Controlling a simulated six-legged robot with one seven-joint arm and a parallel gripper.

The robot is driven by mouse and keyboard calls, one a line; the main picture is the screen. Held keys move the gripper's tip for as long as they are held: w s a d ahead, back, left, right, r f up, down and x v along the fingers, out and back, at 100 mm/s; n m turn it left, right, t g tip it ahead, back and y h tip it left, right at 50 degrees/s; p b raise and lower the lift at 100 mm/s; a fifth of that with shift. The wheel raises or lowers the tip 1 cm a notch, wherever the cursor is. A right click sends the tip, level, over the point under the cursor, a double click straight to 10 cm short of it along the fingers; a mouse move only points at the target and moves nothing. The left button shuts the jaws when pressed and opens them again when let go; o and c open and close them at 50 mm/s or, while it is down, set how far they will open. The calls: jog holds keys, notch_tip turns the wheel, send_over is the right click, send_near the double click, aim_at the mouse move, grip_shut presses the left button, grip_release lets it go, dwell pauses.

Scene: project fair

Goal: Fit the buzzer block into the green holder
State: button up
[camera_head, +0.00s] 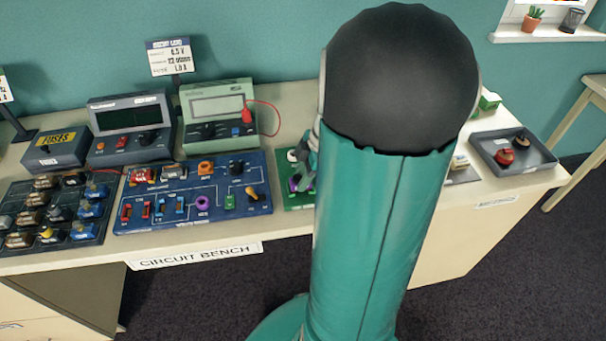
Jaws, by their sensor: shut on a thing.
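The blue circuit board (150,222) lies on the bench, left of my arm. A small green holder (229,202) sits on its lower right part, between a purple ring and a yellow-tipped lever. My gripper (302,178) shows only in part, just left of my teal arm and above a green board. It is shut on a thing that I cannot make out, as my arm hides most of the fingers. I cannot pick out the buzzer block for certain.
A green board (293,203) lies right of the blue one, partly hidden by my arm. A dark tray of several parts (48,240) is at left. Meters (130,150) and (218,95) a pale green meter stand behind. A grey tray (535,161) holds red and dark items.

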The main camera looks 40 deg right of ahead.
jog(key=shift+f, duration=0.45)
dwell(0.4)
jog(key=o, duration=1.1)
jog(key=shift+c, duration=0.2)
jog(key=shift+o, duration=0.5)
jog(key=o, duration=0.4)
jog(key=shift+r, duration=4)
